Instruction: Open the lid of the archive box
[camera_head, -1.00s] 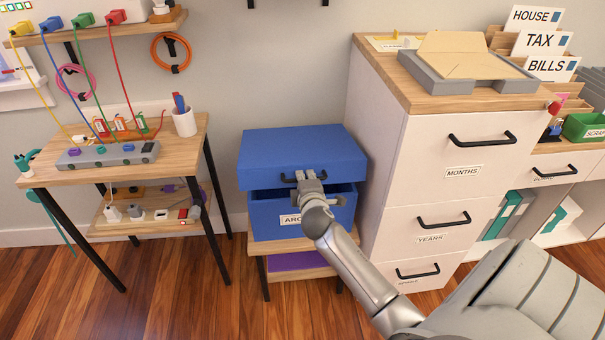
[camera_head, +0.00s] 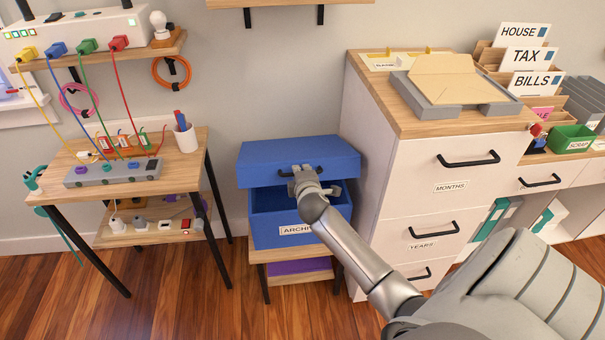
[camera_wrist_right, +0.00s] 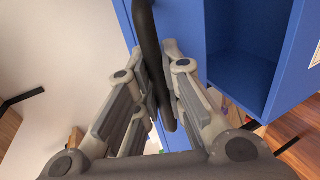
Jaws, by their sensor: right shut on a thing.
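The blue archive box (camera_head: 263,235) stands on a small wooden stand, with a white label on its front. Its blue lid (camera_head: 265,158) is raised at the front and tilted, leaving a gap into the box. My right gripper (camera_head: 306,177) is shut on the lid's dark handle (camera_head: 285,174) at the front of the lid. In the right wrist view the dark handle (camera_wrist_right: 150,45) runs between the fingers of the right gripper (camera_wrist_right: 160,90), and the box's blue inside (camera_wrist_right: 240,45) shows beside them. The left gripper is not in view.
A white drawer cabinet (camera_head: 405,205) stands close on the right of the box. A wooden side table (camera_head: 130,180) with a power strip is on the left. A wall shelf (camera_head: 285,3) hangs above. The space directly over the lid is clear.

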